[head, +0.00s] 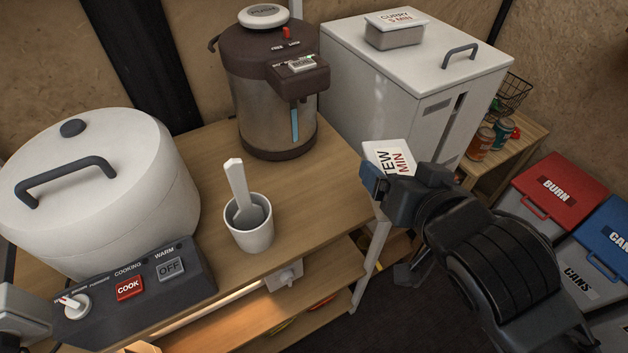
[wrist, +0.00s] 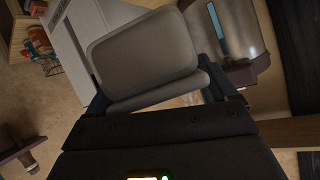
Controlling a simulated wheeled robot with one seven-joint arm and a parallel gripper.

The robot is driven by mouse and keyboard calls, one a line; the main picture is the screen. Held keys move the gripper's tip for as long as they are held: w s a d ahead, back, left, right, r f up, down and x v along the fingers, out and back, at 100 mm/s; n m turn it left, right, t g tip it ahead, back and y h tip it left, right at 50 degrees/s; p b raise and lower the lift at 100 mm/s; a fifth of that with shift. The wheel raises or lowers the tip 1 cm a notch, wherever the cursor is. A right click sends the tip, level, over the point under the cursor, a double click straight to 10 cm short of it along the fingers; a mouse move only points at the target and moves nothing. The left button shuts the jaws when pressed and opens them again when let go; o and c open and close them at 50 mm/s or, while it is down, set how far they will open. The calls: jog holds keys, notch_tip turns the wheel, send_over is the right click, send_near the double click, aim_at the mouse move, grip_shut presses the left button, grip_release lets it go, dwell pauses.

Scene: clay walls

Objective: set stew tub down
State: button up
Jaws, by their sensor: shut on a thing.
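The stew tub (head: 385,155) has a white lid with "STEW" and "MIN" lettering, partly hidden by my gripper. My gripper (head: 378,178) is shut on it, beyond the right end of the wooden counter (head: 315,190) and in front of the white cabinet. In the wrist view the tub (wrist: 145,52) is a grey rounded block between the fingers. From these views I cannot tell its exact height over the counter. A second tub, labelled "CURRY 5 MIN" (head: 395,33), sits on top of the white cabinet (head: 430,75).
A white rice cooker (head: 95,190) with a control panel (head: 140,285) fills the counter's left. A brown and steel hot-water pot (head: 270,90) stands at the back. A white cup (head: 249,228) holds a spatula. Red (head: 555,190) and blue (head: 608,235) lidded bins stand right. Bare counter lies right of the cup.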

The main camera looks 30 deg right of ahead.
jog(key=shift+w+f+b, duration=0.2)
jog(key=shift+w+b, duration=0.1)
jog(key=shift+w, duration=0.05)
jog(key=w+a+f, duration=0.2)
jog(key=w, duration=0.1)
jog(key=w+a+f+b, duration=0.1)
jog(key=w+a+f, duration=0.1)
jog(key=w+a+f+b, duration=0.1)
jog(key=w+a+f, duration=0.1)
jog(key=w+a, duration=0.1)
jog(key=shift+w+f, duration=0.15)
jog(key=shift+w, duration=0.2)
jog(key=shift+w+f, duration=0.1)
jog(key=shift+f, duration=2)
jog(key=shift+f, duration=0.15)
jog(key=o, duration=1.2)
jog(key=shift+r, duration=0.2)
jog(key=b+v, duration=0.1)
jog(key=v, duration=1.1)
jog(key=shift+b, duration=0.4)
jog(key=shift+f, duration=0.1)
